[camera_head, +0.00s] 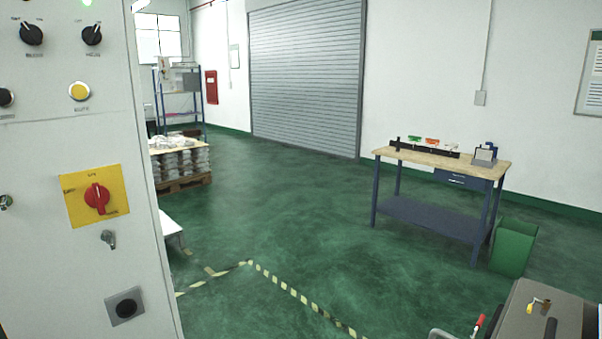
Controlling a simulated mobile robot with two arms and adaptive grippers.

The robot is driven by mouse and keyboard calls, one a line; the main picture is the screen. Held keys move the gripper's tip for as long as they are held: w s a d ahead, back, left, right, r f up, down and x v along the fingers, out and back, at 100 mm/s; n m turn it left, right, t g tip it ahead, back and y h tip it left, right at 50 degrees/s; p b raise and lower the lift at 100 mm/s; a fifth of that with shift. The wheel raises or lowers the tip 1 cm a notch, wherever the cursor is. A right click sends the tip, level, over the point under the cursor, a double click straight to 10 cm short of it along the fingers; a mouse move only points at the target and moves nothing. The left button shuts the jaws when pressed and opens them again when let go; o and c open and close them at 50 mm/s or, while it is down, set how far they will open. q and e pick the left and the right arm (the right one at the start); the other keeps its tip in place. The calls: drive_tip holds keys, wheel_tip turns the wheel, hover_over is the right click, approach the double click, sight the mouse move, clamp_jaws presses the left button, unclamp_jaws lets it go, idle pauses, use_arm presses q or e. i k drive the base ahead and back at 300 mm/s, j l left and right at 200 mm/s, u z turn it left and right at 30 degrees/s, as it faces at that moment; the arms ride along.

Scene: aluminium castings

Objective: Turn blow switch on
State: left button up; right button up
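A light grey control cabinet (60,145) fills the left side of the head view. Near its top are two black rotary knobs, a left one (31,34) and a right one (92,36). Both have labels too small to read, so I cannot tell which switch is the blow switch. A third black knob (5,97) is cut off by the left edge. A yellow button (79,91) sits below the right knob. A red rotary switch (97,197) is on a yellow plate lower down. A green lamp (87,2) shows at the top edge. Neither gripper is in view.
Open green floor with a striped line (300,297) lies right of the cabinet. A workbench (425,158) and green bin (513,247) stand further right. A dark grey unit with a red-tipped handle (550,318) is at bottom right. A loaded pallet (182,185) stands behind the cabinet.

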sight(30, 34)
drive_tip(key=u, duration=1.35)
